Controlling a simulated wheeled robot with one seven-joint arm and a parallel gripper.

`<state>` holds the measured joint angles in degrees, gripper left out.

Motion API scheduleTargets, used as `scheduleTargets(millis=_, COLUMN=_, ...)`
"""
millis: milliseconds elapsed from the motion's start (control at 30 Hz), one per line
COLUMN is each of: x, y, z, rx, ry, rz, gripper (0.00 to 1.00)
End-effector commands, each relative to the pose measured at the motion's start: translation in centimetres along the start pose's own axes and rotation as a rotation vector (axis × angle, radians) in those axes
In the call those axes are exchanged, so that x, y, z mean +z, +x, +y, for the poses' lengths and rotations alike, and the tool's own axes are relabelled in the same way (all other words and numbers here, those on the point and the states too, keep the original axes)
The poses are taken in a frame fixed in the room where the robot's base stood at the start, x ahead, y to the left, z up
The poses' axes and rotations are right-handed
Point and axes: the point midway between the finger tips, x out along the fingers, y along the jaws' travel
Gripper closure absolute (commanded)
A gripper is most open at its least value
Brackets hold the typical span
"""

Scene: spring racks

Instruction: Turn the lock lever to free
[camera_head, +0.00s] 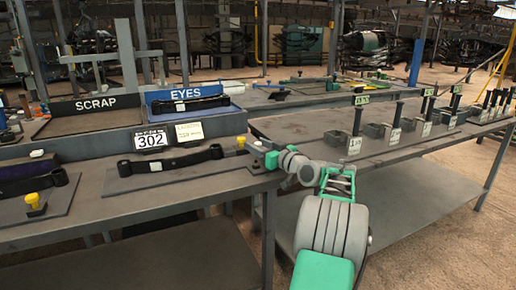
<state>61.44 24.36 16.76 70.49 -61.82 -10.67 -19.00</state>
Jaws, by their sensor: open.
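A small yellow piece (241,142), which looks like the lock lever, stands at the right end of a dark leaf spring (170,162) on a grey base plate. Its exact turn position is too small to tell. My gripper (257,153) is just right of the yellow piece, at the bench's right corner, with its green and grey wrist to the right. Its jaws are open with nothing visible between them. I cannot tell whether it touches the yellow piece. A similar yellow knob (33,200) stands on another plate at the far left.
A sign reading 302 (151,140) and a paper tag (189,131) are on the ledge behind the spring. Behind are bins marked SCRAP (95,104) and EYES (186,94). A second bench (400,150) with upright posts and tags stands at the right.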

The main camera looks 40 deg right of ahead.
Motion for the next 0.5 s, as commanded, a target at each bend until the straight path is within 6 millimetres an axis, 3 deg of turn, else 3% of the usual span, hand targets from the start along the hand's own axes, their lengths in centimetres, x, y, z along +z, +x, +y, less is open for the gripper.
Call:
scheduleTargets(millis=233, x=0.01, y=0.19, z=-0.03, rx=0.0, ry=0.0, rz=-0.001, gripper=0.53)
scheduleTargets(millis=500, x=0.03, y=0.18, z=-0.04, rx=0.0, ry=0.001, rz=-0.001, gripper=0.75)
